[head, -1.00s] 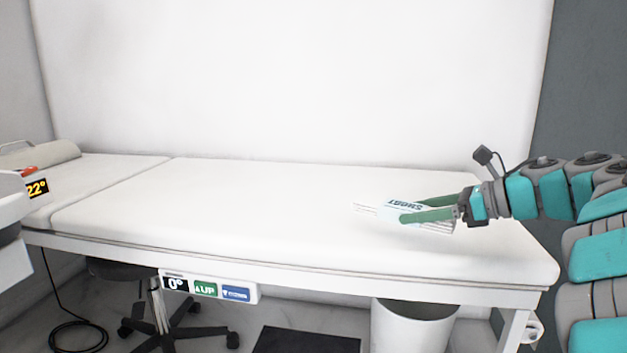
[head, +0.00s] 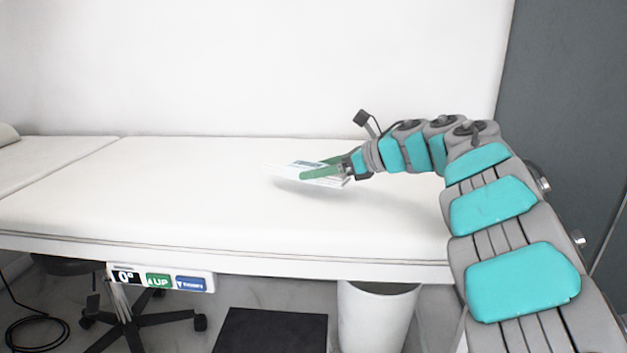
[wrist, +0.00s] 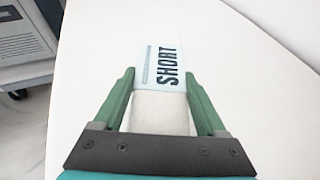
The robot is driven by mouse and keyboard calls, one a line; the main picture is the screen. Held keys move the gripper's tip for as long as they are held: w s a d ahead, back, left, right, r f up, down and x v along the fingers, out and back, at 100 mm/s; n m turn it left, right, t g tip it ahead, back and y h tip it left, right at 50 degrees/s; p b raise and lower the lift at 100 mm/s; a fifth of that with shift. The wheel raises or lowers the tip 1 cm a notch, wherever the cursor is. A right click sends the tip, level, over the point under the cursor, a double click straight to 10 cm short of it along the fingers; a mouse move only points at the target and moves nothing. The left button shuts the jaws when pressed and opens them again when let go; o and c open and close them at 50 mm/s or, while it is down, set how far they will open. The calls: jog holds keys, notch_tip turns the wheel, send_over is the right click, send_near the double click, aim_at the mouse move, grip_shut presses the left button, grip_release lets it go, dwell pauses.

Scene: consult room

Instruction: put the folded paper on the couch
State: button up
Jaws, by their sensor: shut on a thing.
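The folded paper (head: 283,171) is white with a light blue label; in the wrist view the paper (wrist: 165,68) shows the word "SHORT". My gripper (head: 322,169) has green fingers and is shut on the paper, one finger on each side, also in the wrist view (wrist: 160,100). The paper is held nearly level over the white padded couch (head: 200,205). A faint shadow lies below it on the pad, and I cannot tell whether it touches. The near part of the paper is partly hidden by the fingers.
The couch top around the paper is bare. A control strip (head: 160,279) hangs on the couch's front edge. Below are a white bin (head: 376,318), a dark mat (head: 270,332) and a wheeled stool base (head: 140,322). A grey cabinet (wrist: 22,35) stands beside the couch in the wrist view.

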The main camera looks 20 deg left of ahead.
aim_at(314, 193)
jog(key=shift+w+a+f, duration=0.1)
jog(key=shift+w+a, duration=0.05)
jog(key=shift+a, duration=0.5)
jog(key=shift+f, duration=1.7)
jog(key=shift+f+b, duration=0.2)
jog(key=shift+b, duration=0.25)
jog(key=o, duration=1.3)
jog(key=shift+c, duration=0.2)
jog(key=shift+r, duration=0.15)
jog(key=shift+r+p, duration=0.2)
jog(key=shift+p, duration=0.2)
jog(key=v, duration=1.2)
jog(key=shift+f+b, duration=0.1)
jog(key=shift+b, duration=0.3)
